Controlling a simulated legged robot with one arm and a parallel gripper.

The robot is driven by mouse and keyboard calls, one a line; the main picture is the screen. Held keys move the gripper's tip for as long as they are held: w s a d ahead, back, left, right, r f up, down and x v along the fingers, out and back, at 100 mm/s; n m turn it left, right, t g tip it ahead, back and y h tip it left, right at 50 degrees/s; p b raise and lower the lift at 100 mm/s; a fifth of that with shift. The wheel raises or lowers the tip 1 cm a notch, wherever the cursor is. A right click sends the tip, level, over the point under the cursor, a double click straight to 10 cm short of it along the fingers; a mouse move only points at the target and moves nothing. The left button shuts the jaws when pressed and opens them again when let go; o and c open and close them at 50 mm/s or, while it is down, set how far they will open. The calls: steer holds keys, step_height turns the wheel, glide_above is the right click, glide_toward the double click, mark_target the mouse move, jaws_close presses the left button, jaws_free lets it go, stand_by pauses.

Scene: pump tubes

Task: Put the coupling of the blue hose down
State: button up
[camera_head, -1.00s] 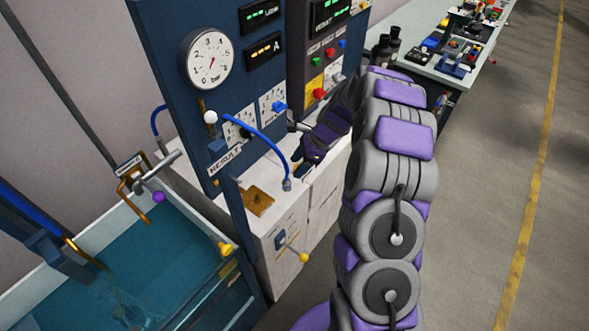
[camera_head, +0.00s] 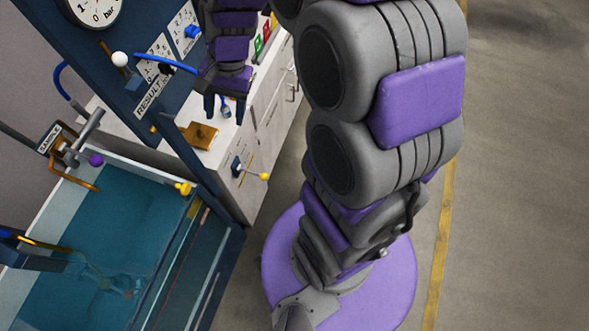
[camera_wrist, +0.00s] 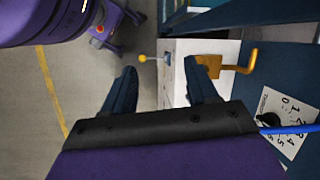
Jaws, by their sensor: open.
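The blue hose (camera_head: 178,66) arches from the dark blue panel and passes behind my gripper in the head view. A short piece of it also shows at the right edge of the wrist view (camera_wrist: 288,129). Its small grey-blue coupling (camera_head: 226,111) shows between my fingers, at the white cabinet top; I cannot tell whether it rests there or touches a finger. My gripper (camera_head: 225,110) is open and points down over the cabinet top. In the wrist view its two dark fingers (camera_wrist: 162,75) are spread, with no coupling visible between them.
The white cabinet (camera_head: 243,170) carries a brown block (camera_head: 200,134) and a yellow-knobbed lever (camera_head: 264,176). Open floor (camera_head: 520,200) lies at right.

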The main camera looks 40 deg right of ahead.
steer(key=s+d+r+n+h, duration=0.1)
steer(key=s+n, duration=0.3)
steer(key=s, duration=0.7)
steer(key=s+d+r+n+h, duration=0.2)
steer(key=s+d+n, duration=0.1)
steer(key=s, duration=0.8)
steer(key=shift+r+n+g+h, duration=0.15)
steer(key=shift+n+g+h, duration=0.15)
steer(key=shift+n, duration=0.5)
steer(key=shift+a, duration=0.35)
steer(key=shift+d, duration=0.2)
steer(key=shift+c, duration=0.4)
